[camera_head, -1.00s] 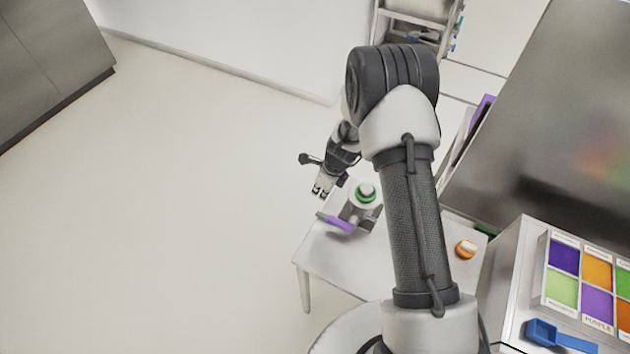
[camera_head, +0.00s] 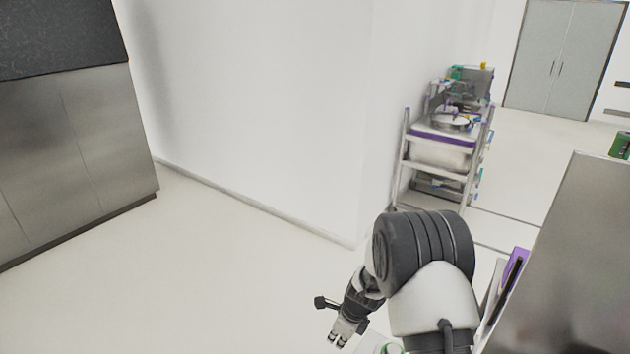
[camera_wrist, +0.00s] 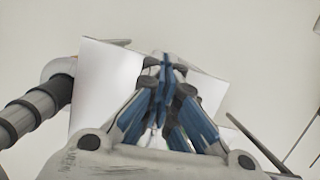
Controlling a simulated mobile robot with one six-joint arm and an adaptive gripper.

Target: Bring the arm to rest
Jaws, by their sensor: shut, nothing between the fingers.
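My gripper (camera_head: 337,340) hangs at the lower middle of the head view, beside the bulky elbow of my arm, with its fingers pointing down. It holds nothing. In the wrist view my gripper (camera_wrist: 165,62) has its blue-padded fingers brought together at the tips. A white table (camera_wrist: 105,95) shows behind the fingers in the wrist view, with pale floor around it.
A wheeled cart (camera_head: 440,150) loaded with a bin and pans stands against the white wall at the back. A steel cabinet (camera_head: 75,150) is at the left. A large grey metal surface (camera_head: 570,270) rises at the right, near my arm. Open floor (camera_head: 200,270) lies to the left.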

